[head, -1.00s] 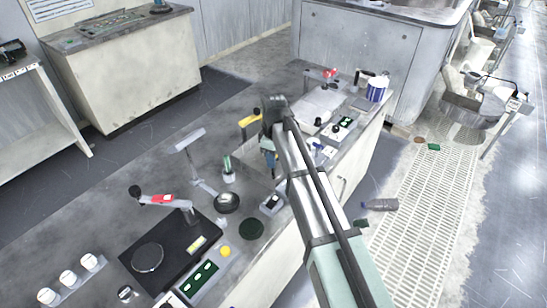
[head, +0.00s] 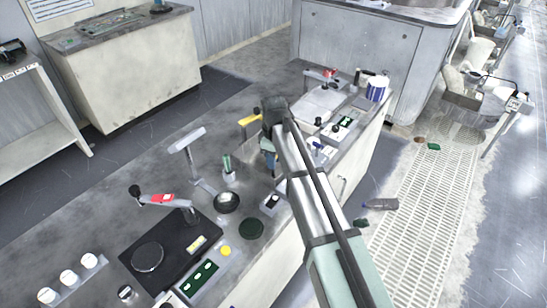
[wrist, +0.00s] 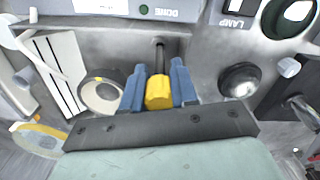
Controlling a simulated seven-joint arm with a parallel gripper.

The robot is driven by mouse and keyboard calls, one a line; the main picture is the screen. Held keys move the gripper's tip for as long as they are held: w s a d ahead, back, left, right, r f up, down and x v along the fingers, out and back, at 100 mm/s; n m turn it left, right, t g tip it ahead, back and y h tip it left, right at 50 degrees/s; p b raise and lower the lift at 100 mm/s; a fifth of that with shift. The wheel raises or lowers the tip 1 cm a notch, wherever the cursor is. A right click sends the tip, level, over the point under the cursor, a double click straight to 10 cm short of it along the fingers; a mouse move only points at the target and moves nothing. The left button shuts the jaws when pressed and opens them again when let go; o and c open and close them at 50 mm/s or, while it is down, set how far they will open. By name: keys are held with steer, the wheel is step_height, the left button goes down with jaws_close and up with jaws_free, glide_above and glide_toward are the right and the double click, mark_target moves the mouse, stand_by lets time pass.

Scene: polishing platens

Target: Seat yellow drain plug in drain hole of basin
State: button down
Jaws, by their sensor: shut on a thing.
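My gripper (wrist: 158,90) is shut on a yellow faceted plug (wrist: 158,93), which sits between its two blue fingers in the wrist view. A thin dark rod stands just beyond the plug, and I cannot tell whether they touch. In the head view my gripper (head: 269,157) is low over the bench, partly behind my arm, and the plug cannot be made out. The drain hole is not clearly visible.
Panels marked DONE (wrist: 165,12) and LAMP (wrist: 235,22) and a shiny dome (wrist: 240,78) are close around my gripper. On the bench are a yellow bar (head: 250,119), a dark bowl (head: 227,202), a black-based machine (head: 172,252) and a blue-and-white tub (head: 377,88).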

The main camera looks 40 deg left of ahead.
steer(key=shift+f, duration=0.95)
steer(key=c, duration=0.8)
jaws_free()
steer(key=shift+r, duration=0.1)
step_height(320, 180, up, 14)
steer(key=shift+f, duration=0.2)
